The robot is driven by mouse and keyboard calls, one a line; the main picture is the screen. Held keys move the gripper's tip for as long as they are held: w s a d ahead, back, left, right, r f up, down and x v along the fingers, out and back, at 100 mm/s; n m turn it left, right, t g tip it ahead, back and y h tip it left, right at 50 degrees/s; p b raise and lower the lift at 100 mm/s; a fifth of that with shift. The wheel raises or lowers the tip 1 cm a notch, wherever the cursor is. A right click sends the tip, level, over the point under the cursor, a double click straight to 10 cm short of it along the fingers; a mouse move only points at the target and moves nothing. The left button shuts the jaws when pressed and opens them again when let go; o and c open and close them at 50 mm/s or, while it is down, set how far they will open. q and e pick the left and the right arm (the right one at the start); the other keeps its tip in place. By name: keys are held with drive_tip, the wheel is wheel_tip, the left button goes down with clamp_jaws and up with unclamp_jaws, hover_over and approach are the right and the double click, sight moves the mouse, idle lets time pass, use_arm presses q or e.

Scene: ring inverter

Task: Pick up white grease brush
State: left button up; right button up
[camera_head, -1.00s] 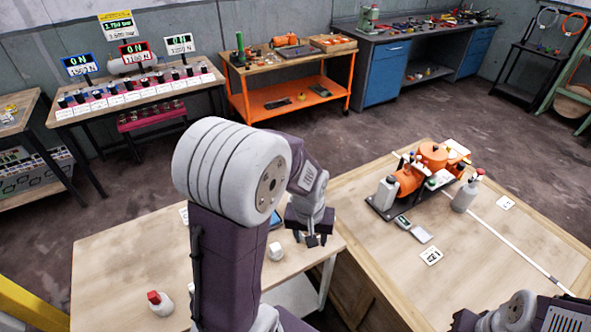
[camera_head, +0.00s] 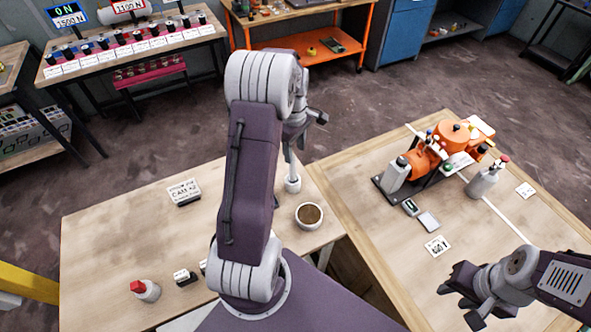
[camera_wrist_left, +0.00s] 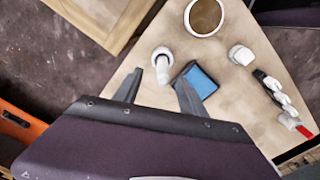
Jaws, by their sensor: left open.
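A slim white object that looks like the grease brush (camera_head: 291,166) stands upright at the right end of the left table, its lower end at a small white round base. In the left wrist view the white brush (camera_wrist_left: 163,68) shows between and beyond my finger tips. My left gripper (camera_wrist_left: 171,82) is open and empty, pointing down at it; no contact is visible. In the head view the left gripper (camera_head: 306,124) is partly hidden by its own arm. My right gripper (camera_head: 460,302) appears open and empty at the lower right, above the right table.
A white bowl of brown grease (camera_head: 309,215) stands close to the brush. A blue-topped block (camera_wrist_left: 200,82) lies beside it in the wrist view. A red-capped bottle (camera_head: 146,290) is at front left. An orange machine (camera_head: 437,150) and spray bottle (camera_head: 484,180) occupy the right table.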

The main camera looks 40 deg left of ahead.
sight(292, 167)
use_arm(q)
drive_tip(key=f, duration=0.1)
drive_tip(key=s+f, duration=0.1)
drive_tip(key=f, duration=0.1)
drive_tip(key=shift+d, duration=0.1)
drive_tip(key=shift+w+f+p, duration=0.35)
drive_tip(key=shift+w+f, duration=0.05)
drive_tip(key=shift+f, duration=0.15)
drive_tip(key=f, duration=0.2)
drive_tip(key=f+p, duration=0.1)
drive_tip(key=f, duration=0.1)
drive_tip(key=shift+s+a, duration=0.3)
drive_tip(key=shift+a, duration=0.05)
drive_tip(key=shift+f, duration=0.2)
drive_tip(key=shift+w+a+f, duration=0.1)
drive_tip(key=shift+w, duration=0.05)
use_arm(e)
drive_tip(key=shift+s+r, duration=0.15)
drive_tip(key=shift+r, duration=0.7)
use_arm(q)
clamp_jaws()
use_arm(e)
drive_tip(key=shift+s+d, duration=0.1)
